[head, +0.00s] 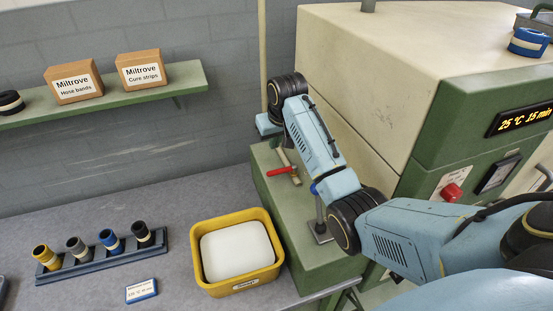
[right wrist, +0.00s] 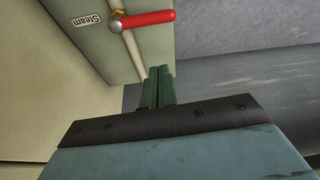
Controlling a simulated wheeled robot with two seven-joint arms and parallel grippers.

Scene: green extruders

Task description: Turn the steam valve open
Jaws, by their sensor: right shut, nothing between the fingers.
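The steam valve's red lever (head: 282,171) is on a pale pipe (head: 294,176) at the green cabinet, left of my right arm. In the right wrist view the red lever (right wrist: 148,19) lies crosswise to the pipe (right wrist: 132,50), beside a "Steam" label (right wrist: 87,20). My right gripper (right wrist: 158,70) has its green fingers together and empty. Its tips lie below the lever in that view, apart from it. In the head view the right fingers are mostly hidden by the wrist. My left gripper is out of view.
A large cream and green machine (head: 380,50) stands close on the right. A yellow tub (head: 236,286) with a white block is below the valve. A rack (head: 100,257) of colored rolls sits on the bench. A shelf (head: 190,80) with boxes is at the left wall.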

